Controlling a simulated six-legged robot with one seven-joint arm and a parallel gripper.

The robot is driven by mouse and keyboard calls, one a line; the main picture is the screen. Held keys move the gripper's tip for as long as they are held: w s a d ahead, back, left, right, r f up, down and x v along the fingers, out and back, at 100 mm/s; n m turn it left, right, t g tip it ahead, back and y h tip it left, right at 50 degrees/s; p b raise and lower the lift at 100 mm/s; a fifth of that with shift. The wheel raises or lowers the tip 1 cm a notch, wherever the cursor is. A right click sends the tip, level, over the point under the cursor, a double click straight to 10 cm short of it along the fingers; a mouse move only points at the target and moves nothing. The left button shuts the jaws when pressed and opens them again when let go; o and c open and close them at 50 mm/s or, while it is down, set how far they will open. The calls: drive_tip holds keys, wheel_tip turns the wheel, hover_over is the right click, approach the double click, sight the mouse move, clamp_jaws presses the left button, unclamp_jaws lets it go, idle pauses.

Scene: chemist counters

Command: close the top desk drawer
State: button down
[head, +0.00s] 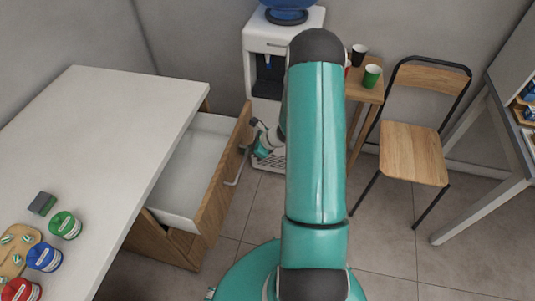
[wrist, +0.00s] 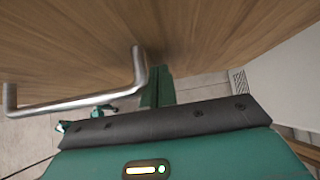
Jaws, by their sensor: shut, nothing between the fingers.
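The top desk drawer (head: 205,160) is pulled well out from the white-topped desk (head: 115,125). Its white inside looks empty. Its wooden front also fills the upper part of the wrist view (wrist: 220,35). A metal bar handle (head: 240,167) is on that front, and it shows at the left of the wrist view (wrist: 75,107). My gripper (head: 260,153) is just outside the front, near the handle's far end. In the wrist view its fingers (wrist: 157,88) are together, beside one end of the handle, with nothing held. I cannot tell if they touch the front.
A water dispenser (head: 262,50) stands behind my gripper. A small wooden table (head: 367,92) with cups and a wooden chair (head: 413,153) stand to the right. Jars (head: 65,225) stand on the desk's near end. Tiled floor (head: 385,240) lies clear at the right.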

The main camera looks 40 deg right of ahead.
drive_tip(key=w+a, duration=1.1)
drive_tip(key=w, duration=0.3)
